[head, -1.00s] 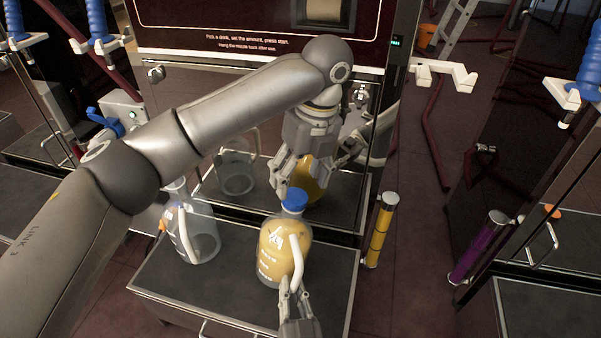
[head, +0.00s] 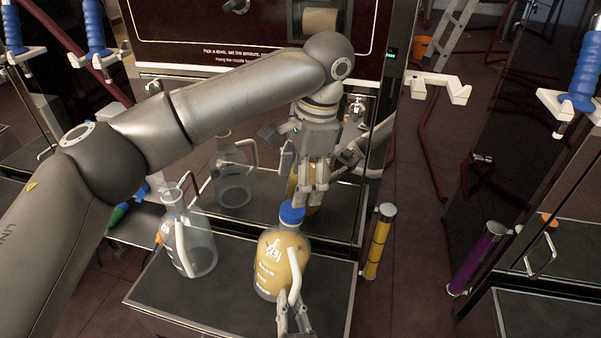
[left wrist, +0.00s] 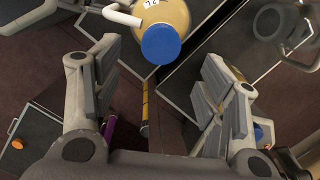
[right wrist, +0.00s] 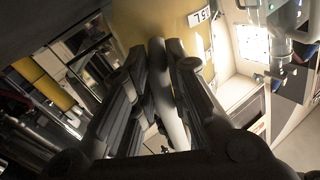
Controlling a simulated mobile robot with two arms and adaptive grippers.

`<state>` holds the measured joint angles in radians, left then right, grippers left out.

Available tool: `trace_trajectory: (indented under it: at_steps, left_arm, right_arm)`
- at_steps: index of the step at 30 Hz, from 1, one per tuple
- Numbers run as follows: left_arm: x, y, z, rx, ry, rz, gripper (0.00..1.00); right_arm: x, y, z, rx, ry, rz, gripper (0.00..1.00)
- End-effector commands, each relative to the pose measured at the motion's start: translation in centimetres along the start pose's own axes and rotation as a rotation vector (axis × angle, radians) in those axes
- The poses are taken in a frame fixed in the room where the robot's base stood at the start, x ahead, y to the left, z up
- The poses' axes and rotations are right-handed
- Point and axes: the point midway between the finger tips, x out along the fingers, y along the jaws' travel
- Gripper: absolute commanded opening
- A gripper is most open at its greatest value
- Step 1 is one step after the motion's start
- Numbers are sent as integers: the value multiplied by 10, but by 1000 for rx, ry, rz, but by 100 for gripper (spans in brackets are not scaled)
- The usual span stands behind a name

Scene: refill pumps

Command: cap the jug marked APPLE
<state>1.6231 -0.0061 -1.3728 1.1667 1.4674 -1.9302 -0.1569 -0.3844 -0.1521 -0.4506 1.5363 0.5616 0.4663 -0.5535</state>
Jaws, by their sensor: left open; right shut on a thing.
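A jug of yellow drink (head: 281,263) with a white fruit drawing stands on the dark shelf; its lettering is too small to read. A blue cap (head: 291,213) sits on top of its neck; it also shows in the left wrist view (left wrist: 161,44). My left gripper (head: 309,195) is open and empty, just above and behind the cap. In the left wrist view the cap lies beyond the gap between its fingers. My right gripper (head: 293,312) is shut on the jug's white handle (right wrist: 168,95), at the jug's front right.
An empty clear jug (head: 188,240) stands to the left on the same shelf (head: 225,295). The dispenser's shiny front behind shows reflections of both jugs. A yellow cylinder (head: 378,243) stands at the shelf's right edge. A purple cylinder (head: 478,252) stands farther right.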

Motion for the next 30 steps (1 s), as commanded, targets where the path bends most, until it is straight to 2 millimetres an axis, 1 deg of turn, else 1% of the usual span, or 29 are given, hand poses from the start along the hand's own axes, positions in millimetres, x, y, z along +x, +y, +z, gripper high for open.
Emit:
trace_trajectory:
  at_steps: [1, 6, 12, 18, 27, 30]
  left_arm:
    - [-2, 0, 0, -71, 0, -2, 66]
    - [-6, -1, 0, -320, -1, -1, 66]
    - [-10, -1, 0, -523, 0, 1, 66]
    - [-10, -1, 1, -598, 0, 3, 66]
    - [-10, -1, 1, -601, 0, 3, 66]
    - [-7, -2, 1, -601, -1, 3, 66]
  right_arm:
    - [-1, 1, 2, 3, -6, 1, 0]
    - [-1, 1, 3, 3, -6, 1, 0]
    - [-1, 1, 3, 3, -6, 1, 0]
    - [-1, 1, 3, 3, -6, 1, 0]
    - [-1, 1, 3, 3, -7, 1, 0]
    - [-1, 1, 3, 3, -7, 1, 0]
